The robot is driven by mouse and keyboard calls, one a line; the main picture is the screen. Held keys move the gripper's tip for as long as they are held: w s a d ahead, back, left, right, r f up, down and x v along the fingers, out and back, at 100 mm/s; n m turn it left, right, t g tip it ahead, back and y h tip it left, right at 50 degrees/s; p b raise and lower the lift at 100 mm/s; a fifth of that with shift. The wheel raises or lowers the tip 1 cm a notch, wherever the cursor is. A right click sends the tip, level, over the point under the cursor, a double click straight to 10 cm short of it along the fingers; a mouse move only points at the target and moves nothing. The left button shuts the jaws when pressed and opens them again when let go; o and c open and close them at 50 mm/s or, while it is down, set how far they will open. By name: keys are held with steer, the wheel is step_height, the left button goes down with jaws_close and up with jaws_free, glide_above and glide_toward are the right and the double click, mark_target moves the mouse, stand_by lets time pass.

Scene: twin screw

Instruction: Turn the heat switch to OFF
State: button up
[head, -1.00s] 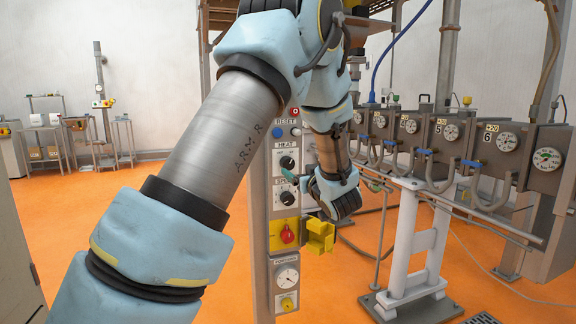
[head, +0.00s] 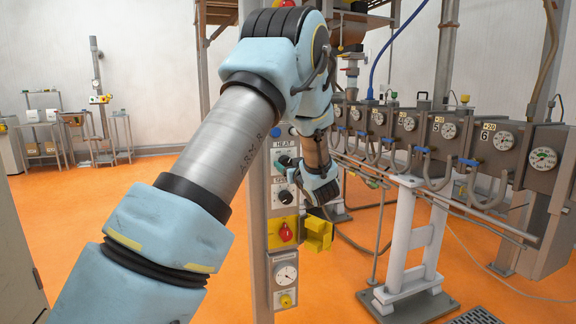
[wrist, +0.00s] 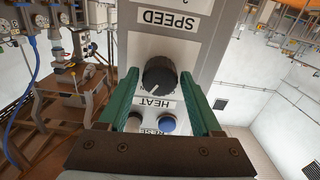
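The heat switch is a round black knob (wrist: 159,73) beside the HEAT label (wrist: 157,103), upside down in the wrist view. A pale pointer mark shows on its lower edge there. In the head view the heat switch (head: 284,160) is on the upper part of the narrow control panel, partly covered by my gripper. My gripper (wrist: 159,76) is open, its two green fingers on either side of the knob. I cannot tell whether they touch it. In the head view my gripper (head: 292,173) is at the panel, its fingers mostly hidden.
The speed knob (head: 285,197) is just below the heat switch. Lower are a red knob on a yellow plate (head: 286,233), a yellow bracket (head: 318,234) and a dial (head: 286,274). A blue button (wrist: 167,124) is near the fingers. A row of gauges (head: 448,131) stands right.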

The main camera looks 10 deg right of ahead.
jaws_close()
stand_by(0.3)
steer(key=shift+f+n+b, duration=0.15)
steer(key=shift+n+b, duration=0.15)
steer(key=shift+b, duration=0.2)
steer(key=shift+f+n+b, duration=0.15)
steer(key=shift+n+b, duration=0.35)
steer(key=shift+b, duration=0.45)
steer(key=n+b, duration=1)
steer(key=b, duration=0.4)
steer(key=shift+r+n, duration=0.2)
steer(key=shift+n, duration=0.1)
